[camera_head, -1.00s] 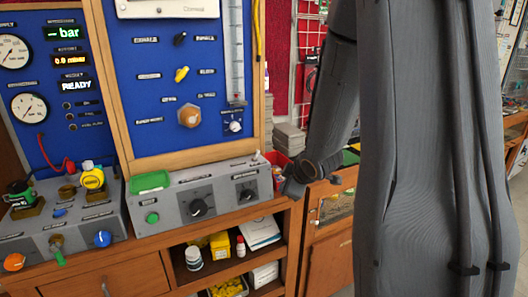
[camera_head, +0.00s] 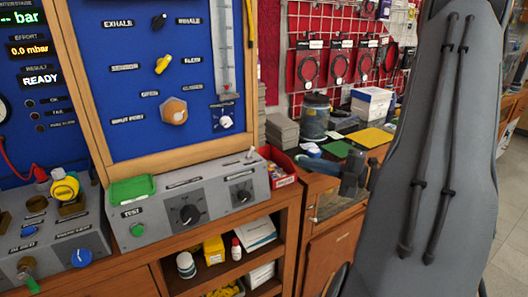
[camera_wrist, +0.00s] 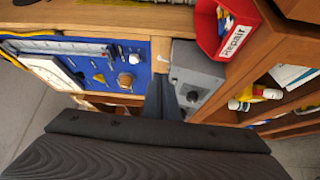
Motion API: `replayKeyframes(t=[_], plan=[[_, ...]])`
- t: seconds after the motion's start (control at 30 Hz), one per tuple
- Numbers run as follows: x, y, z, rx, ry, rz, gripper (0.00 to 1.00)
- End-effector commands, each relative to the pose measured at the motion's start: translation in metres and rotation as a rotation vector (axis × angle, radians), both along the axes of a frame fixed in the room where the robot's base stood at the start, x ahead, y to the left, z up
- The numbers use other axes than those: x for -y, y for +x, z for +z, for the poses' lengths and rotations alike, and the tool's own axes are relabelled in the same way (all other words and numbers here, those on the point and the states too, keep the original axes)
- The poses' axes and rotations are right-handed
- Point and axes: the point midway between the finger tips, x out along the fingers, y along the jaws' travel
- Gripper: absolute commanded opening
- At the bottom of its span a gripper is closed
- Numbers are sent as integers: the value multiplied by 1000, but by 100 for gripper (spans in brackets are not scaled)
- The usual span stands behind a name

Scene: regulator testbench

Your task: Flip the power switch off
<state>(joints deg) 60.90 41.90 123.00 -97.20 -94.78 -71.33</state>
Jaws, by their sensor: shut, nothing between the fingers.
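A grey control box (camera_head: 190,205) stands on the wooden bench below the blue panel. It has two black knobs, a green button and a green tray on top. A small pale toggle (camera_head: 250,153), which looks like the power switch, sticks up at its top right rear corner. Its label is too small to read. The toggle also shows in the wrist view (camera_wrist: 162,58), just beyond my fingers. My gripper (camera_head: 352,172) is to the right of the box, apart from it in the head view. In the wrist view my gripper (camera_wrist: 161,88) is shut and empty.
A red "Repair" bin (camera_wrist: 235,28) sits beside the box's right end; it also shows in the head view (camera_head: 278,168). The blue panel's wooden frame (camera_head: 180,160) rises behind the box. An open shelf (camera_head: 215,262) with bottles lies below.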

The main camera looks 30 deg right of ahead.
Motion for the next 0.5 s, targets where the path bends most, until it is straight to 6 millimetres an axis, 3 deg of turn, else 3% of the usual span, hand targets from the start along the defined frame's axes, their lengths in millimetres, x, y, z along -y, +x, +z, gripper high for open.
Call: replayKeyframes(t=[0.27,0.5], plan=[[-8,10,2,-1,2,2,0],[-35,43,4,-3,0,3,0]])
